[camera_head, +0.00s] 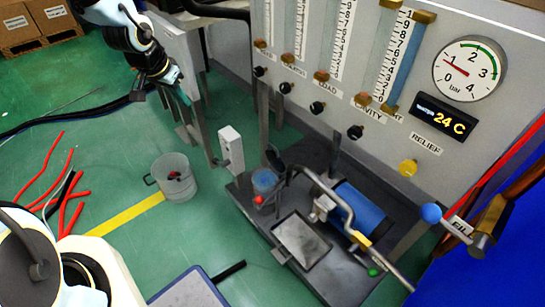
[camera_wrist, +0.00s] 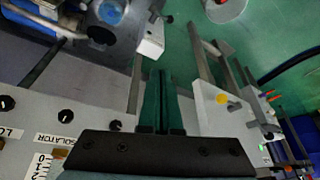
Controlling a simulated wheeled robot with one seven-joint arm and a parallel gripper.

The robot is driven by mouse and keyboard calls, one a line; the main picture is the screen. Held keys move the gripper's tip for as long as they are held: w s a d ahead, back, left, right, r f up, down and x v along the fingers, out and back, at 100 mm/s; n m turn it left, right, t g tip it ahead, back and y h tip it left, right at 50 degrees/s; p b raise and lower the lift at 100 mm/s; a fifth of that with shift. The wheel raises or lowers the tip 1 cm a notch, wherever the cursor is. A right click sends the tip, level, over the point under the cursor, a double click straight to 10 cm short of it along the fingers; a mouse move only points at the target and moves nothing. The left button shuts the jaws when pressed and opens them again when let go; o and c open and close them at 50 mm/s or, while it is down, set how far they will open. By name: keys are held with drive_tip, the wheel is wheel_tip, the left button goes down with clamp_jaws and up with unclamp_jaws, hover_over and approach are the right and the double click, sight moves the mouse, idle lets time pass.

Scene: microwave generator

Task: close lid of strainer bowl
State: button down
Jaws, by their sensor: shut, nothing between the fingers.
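The strainer bowl appears to be the small blue round cup (camera_head: 265,183) on the dark bench beside the panel. A dark round lid (camera_head: 273,158) stands raised at its panel side, so the bowl looks open. In the wrist view the blue bowl (camera_wrist: 112,12) is at the top left, with the dark lid (camera_wrist: 102,35) just below it. My gripper (camera_head: 184,97) is up and left of the bowl in the head view, well apart from it. In the wrist view its teal fingers (camera_wrist: 160,76) are together and hold nothing.
A white box on a post (camera_head: 231,149) stands between my gripper and the bowl. A bent pipe (camera_head: 325,190) and blue cylinder (camera_head: 357,212) lie right of the bowl. The gauge panel (camera_head: 330,100) rises behind. A grey bucket (camera_head: 174,182) stands on the green floor.

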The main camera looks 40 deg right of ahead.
drive_tip(key=s+d+f+m+g+h+b, duration=0.15)
drive_tip(key=s+d+f+m+b, duration=0.35)
drive_tip(key=d+f, duration=0.6)
drive_tip(key=g+h+b, duration=0.1)
drive_tip(key=h+b, duration=0.1)
drive_tip(key=b, duration=0.1)
hover_over(275, 157)
drive_tip(key=w+d, duration=0.1)
drive_tip(key=d, duration=0.1)
wheel_tip(275, 157, down, 11)
drive_tip(key=shift+w+a, duration=0.25)
drive_tip(key=shift+a, duration=0.65)
drive_tip(key=shift+f+b, duration=0.1)
drive_tip(key=shift+b, duration=0.2)
